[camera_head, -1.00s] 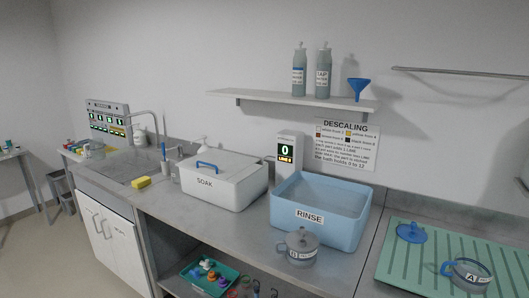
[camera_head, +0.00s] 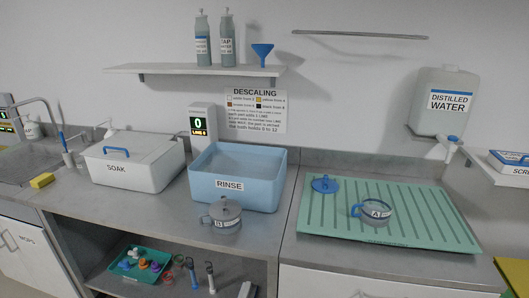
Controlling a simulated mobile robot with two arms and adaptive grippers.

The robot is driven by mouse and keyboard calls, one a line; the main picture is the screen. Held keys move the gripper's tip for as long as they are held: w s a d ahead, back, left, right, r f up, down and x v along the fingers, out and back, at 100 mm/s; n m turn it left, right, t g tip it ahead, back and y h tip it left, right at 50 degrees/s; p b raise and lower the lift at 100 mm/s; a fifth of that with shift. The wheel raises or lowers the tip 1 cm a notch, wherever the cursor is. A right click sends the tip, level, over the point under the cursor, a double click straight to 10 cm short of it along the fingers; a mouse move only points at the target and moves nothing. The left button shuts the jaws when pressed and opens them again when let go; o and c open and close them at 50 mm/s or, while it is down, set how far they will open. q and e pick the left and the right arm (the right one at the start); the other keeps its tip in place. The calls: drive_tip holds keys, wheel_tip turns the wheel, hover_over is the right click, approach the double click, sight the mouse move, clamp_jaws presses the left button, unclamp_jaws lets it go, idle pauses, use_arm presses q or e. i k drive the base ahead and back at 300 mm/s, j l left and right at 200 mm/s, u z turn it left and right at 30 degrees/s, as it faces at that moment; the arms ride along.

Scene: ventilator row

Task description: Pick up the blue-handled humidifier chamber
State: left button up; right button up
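The blue-handled humidifier chamber (camera_head: 376,213) is a clear round pot marked A. It stands without a lid on the green ribbed draining mat (camera_head: 430,222), its blue handle on the left side. A blue lid (camera_head: 325,184) lies on the same mat, behind and to the left of it. A second chamber (camera_head: 223,216), marked B, has a grey lid and grey handle and stands on the steel counter in front of the rinse tub. Neither of my grippers shows in the head view.
The blue RINSE tub (camera_head: 237,195) and white SOAK box (camera_head: 130,172) stand left of the mat. A distilled water tank (camera_head: 446,103) hangs at the right wall. A teal tray (camera_head: 140,266) of small parts sits on the lower shelf. The mat's front and right are clear.

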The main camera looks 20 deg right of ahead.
sight(375, 210)
drive_tip(key=z, duration=1.4)
drive_tip(key=i+l+z, duration=0.35)
